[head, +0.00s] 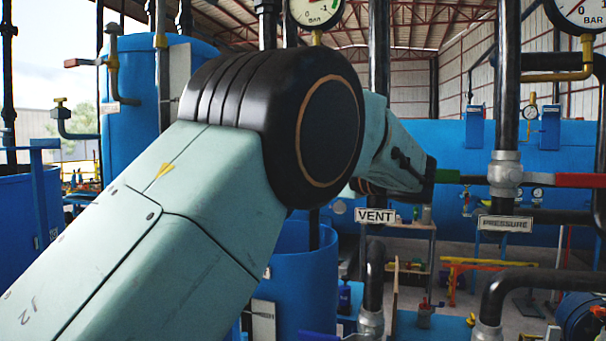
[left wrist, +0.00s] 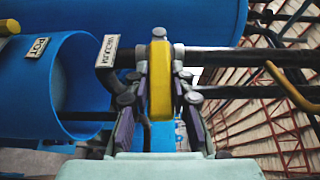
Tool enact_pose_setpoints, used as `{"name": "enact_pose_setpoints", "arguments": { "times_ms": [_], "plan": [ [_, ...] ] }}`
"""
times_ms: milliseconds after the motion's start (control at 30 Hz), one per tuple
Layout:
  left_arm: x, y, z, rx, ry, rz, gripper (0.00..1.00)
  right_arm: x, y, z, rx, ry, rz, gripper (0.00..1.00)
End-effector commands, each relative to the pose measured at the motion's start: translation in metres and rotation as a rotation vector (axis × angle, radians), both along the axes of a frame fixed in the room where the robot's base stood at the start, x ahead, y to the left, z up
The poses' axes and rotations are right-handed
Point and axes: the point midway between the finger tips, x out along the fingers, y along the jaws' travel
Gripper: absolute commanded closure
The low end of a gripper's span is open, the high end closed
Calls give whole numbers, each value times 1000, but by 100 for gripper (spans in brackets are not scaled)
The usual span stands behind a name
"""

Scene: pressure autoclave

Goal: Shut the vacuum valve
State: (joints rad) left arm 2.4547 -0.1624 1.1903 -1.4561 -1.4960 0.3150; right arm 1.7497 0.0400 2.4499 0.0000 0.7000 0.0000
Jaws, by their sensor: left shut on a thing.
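The yellow handle (left wrist: 160,78) shows in the left wrist view, just right of a black pipe with a VACUUM label (left wrist: 107,50). My left gripper (left wrist: 160,95) is shut on this handle, with a finger on each side. In the picture the handle runs up and down, across the line of the black pipe (left wrist: 240,57); its true angle is hard to tell. In the head view my left arm (head: 300,130) fills the middle and hides this valve and the gripper's fingertips. My right gripper is in neither view.
A green handle (head: 458,178) is right beside my left wrist, by the VENT label (head: 375,216). A red handle (head: 580,180) is on the pipe with the PRESSURE label (head: 505,223). A blue open pot (left wrist: 82,85) and several black pipes crowd the left gripper.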

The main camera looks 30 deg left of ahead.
Motion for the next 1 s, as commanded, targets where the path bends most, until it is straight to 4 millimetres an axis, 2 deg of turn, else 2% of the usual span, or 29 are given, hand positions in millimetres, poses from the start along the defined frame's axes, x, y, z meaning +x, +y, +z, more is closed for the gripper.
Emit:
{"name": "enact_pose_setpoints", "arguments": {
  "times_ms": [33,533,567,600,833,1000],
  "plan": [
    [0,0,-4,5,5,-1,100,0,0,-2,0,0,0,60],
    [0,0,-5,21,11,0,100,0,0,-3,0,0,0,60],
    [0,0,-5,21,11,0,77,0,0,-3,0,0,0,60],
    [0,0,-5,21,12,1,74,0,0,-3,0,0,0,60],
    [0,0,-4,20,9,1,55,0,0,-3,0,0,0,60],
    [0,0,-3,21,8,1,55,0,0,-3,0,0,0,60]
  ]
}}
